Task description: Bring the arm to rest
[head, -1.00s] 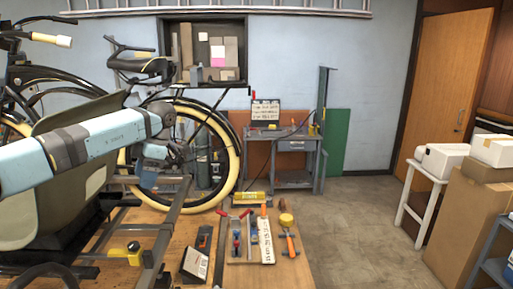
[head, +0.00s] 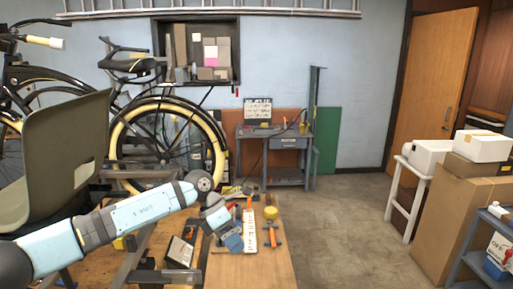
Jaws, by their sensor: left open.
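My left arm (head: 135,213), pale blue with dark grey joints, comes in from the left and bends down at its wrist over the wooden workbench. My left gripper (head: 234,243) hangs over the bench among the tools, pointing down. Its fingers are small here but stand open, and I see nothing held in them. Whether it touches anything below it I cannot tell. My right gripper is not in view.
The workbench (head: 275,270) holds a hammer (head: 272,233), a white labelled strip (head: 249,231) and a black-and-white box (head: 181,250) close to my gripper. A bicycle (head: 165,130) stands behind. Cardboard boxes (head: 440,222) stand at the right. The concrete floor (head: 345,225) between is clear.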

